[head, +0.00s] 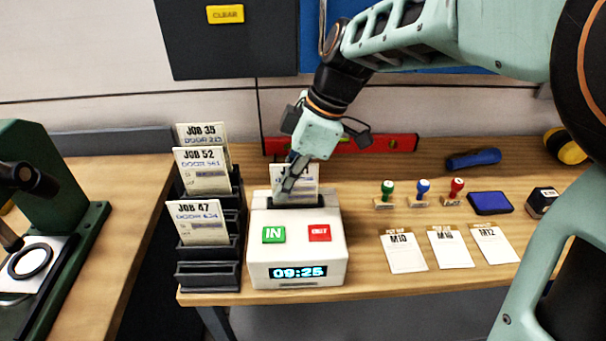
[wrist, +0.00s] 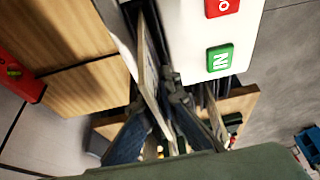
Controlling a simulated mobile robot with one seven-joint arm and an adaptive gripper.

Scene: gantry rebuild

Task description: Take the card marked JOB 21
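A white card (head: 306,174) stands upright in the slot of the white time clock (head: 320,245); its heading is hidden by my gripper, so I cannot read its job number. My gripper (head: 287,183) points down at the card's left side. In the wrist view my fingers (wrist: 160,108) lie on either side of a thin card (wrist: 149,75) seen nearly edge-on; I cannot tell whether they press on it. The dark card rack (head: 208,275) left of the clock holds cards reading JOB 35 (head: 200,131), JOB 52 (head: 203,172) and JOB 47 (head: 199,222). No readable JOB 21 shows.
The clock has a green IN button (head: 273,235) and a red OUT button (head: 319,233); its display reads 09:25. A red level (head: 370,144) lies behind. A green press stands at left.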

